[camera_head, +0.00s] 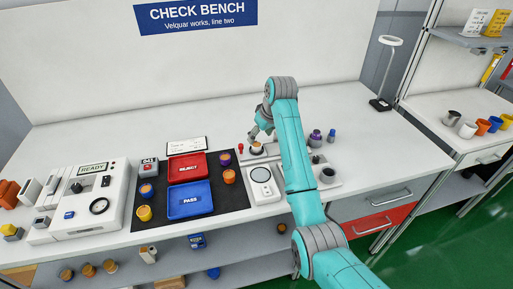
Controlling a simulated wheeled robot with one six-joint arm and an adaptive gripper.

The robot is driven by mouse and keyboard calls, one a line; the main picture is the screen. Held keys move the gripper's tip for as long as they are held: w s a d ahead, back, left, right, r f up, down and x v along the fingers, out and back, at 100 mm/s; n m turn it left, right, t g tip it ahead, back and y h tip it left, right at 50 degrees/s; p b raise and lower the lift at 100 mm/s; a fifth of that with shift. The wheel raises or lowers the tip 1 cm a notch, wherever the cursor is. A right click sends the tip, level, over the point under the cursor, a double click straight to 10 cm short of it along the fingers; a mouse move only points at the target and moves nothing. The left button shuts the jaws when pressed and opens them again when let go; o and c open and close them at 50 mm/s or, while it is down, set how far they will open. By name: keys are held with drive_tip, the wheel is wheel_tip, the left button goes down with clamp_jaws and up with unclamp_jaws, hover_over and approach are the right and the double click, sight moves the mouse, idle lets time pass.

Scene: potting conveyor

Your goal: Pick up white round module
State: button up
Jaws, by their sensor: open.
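My gripper (255,138) is open at the end of my teal arm, pointing down over the back of a white fixture (272,152). Right under its fingers is a small round module (257,149) with a tan top and what looks like a pale side. The fingers partly cover it, and I cannot tell whether they touch it.
A dark mat (215,219) left of the fixture holds a red REJECT tray (187,167), a blue PASS tray (190,199) and several purple, orange and yellow modules. A white READY machine (88,204) stands further left.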

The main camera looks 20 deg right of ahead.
sight(256, 145)
drive_tip(key=shift+x, duration=2.6)
drive_tip(key=shift+s+d+f, duration=0.1)
drive_tip(key=shift+s, duration=0.1)
clamp_jaws()
